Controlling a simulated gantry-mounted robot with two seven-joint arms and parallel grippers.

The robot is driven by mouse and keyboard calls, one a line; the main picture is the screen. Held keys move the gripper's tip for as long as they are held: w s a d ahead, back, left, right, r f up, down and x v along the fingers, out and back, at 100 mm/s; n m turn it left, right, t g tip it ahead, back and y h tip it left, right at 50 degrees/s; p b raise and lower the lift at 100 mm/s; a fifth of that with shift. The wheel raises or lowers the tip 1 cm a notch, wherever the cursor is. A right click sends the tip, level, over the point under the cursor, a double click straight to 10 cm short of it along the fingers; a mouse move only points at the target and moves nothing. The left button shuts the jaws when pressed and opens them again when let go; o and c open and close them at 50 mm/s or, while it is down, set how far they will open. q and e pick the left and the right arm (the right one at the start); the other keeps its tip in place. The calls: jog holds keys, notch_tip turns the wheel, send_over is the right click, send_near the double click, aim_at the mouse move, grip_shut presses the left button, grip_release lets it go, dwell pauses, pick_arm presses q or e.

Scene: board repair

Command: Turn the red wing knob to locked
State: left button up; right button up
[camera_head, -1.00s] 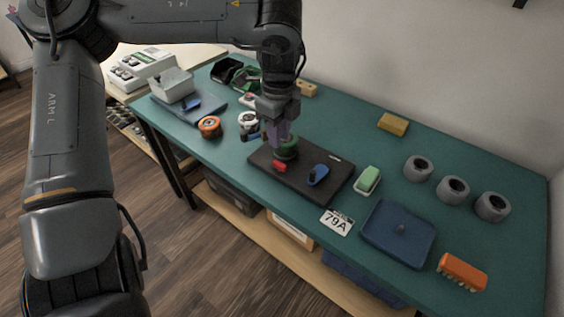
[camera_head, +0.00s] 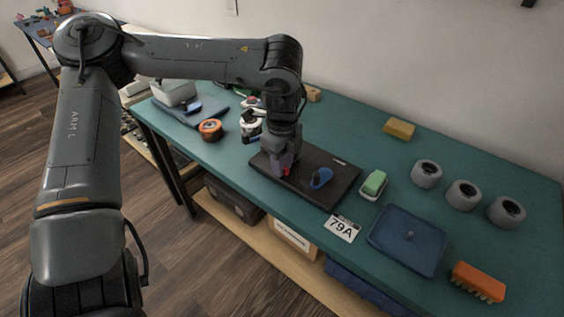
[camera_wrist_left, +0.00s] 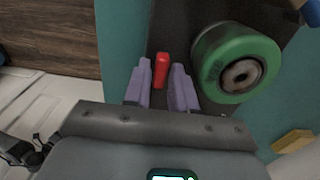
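The red wing knob (camera_head: 286,172) is on the black board (camera_head: 325,197) in the head view, partly hidden by my left gripper (camera_head: 282,170). In the left wrist view the red knob (camera_wrist_left: 161,70) shows between the tips of the two pale purple fingers (camera_wrist_left: 160,80). The fingers are apart, with a narrow gap to the knob on each side, so the gripper looks open around or just above it. The knob's wing lies lengthwise between the fingers. My right gripper is in neither view.
A green wheel (camera_wrist_left: 236,62) stands on the board close beside the fingers. A blue knob (camera_head: 320,178) is on the board to the right. A green block (camera_head: 374,182), blue tray (camera_head: 408,240) and orange brush (camera_head: 478,281) lie further right on the teal table (camera_head: 400,160).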

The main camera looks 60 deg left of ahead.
pick_arm(q)
grip_shut()
